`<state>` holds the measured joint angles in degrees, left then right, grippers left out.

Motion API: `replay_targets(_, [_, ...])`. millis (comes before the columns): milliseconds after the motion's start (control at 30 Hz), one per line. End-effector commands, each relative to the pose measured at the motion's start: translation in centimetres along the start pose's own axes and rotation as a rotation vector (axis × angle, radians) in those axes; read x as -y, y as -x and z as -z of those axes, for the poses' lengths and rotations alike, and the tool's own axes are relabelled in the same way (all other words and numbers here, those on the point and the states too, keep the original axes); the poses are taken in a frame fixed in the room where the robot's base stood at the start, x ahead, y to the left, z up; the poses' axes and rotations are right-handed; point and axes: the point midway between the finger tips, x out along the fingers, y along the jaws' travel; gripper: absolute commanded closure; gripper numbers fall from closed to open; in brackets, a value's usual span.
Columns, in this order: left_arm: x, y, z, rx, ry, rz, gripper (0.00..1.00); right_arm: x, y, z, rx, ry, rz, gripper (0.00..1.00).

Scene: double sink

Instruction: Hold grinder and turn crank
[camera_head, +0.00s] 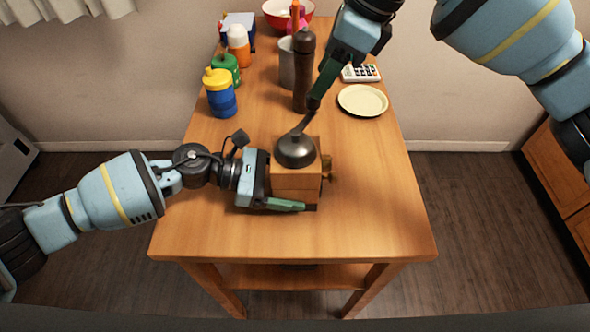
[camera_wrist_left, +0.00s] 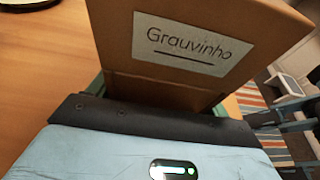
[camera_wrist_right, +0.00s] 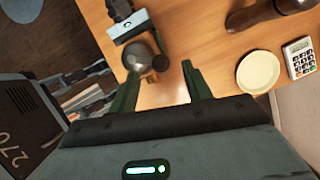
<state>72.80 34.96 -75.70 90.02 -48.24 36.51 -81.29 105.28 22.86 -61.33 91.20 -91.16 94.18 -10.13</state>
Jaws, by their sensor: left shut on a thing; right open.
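The grinder is a wooden box (camera_head: 296,184) with a dark metal dome (camera_head: 295,150) on top. It stands upright on the table, and its label shows in the left wrist view (camera_wrist_left: 188,45). A crank arm (camera_head: 305,122) rises from the dome toward the back, ending near my right fingertips. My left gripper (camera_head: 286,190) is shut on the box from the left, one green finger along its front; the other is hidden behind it. My right gripper (camera_head: 318,92) is open above the crank's end. In the right wrist view, the dark crank knob (camera_wrist_right: 160,63) lies between the open fingers (camera_wrist_right: 158,86).
A tall dark brown mill (camera_head: 303,75) stands close to my right gripper, beside a grey cup (camera_head: 286,65). Several bottles (camera_head: 221,95) stand at the left. The table's front is clear.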

Motion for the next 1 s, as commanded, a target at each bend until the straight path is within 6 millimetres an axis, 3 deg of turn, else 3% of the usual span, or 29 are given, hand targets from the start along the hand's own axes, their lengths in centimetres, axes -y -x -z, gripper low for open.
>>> replay_targets(100, [0.0, 0.0, 0.0, 0.001, 0.000, -0.001, 0.47, 0.1, 2.5, 0.0, 0.000, -0.002, 0.003, 0.51])
replay_targets(333, [0.0, 0.0, 0.0, 0.001, 0.000, 0.000, 0.47, 0.1, 5.7, 0.0, 0.000, -0.001, 0.001, 0.51])
replay_targets(767, [0.0, 0.0, -0.1, 0.001, 0.000, 0.000, 0.47, 0.0, 6.7, 0.0, -0.001, -0.001, -0.001, 0.51])
replay_targets(800, [0.0, 0.0, -0.1, 0.001, 0.000, 0.000, 0.18, 0.0, 6.7, 0.1, -0.001, -0.001, -0.001, 0.51])
replay_targets(933, [0.0, 0.0, -0.1, 0.001, 0.000, 0.000, 0.01, 0.0, 6.7, 0.1, -0.001, -0.001, 0.000, 0.51])
replay_targets(1000, [0.0, 0.0, 0.0, 0.001, 0.000, 0.000, 0.00, 0.0, 6.7, 0.1, -0.001, -0.001, 0.000, 0.51])
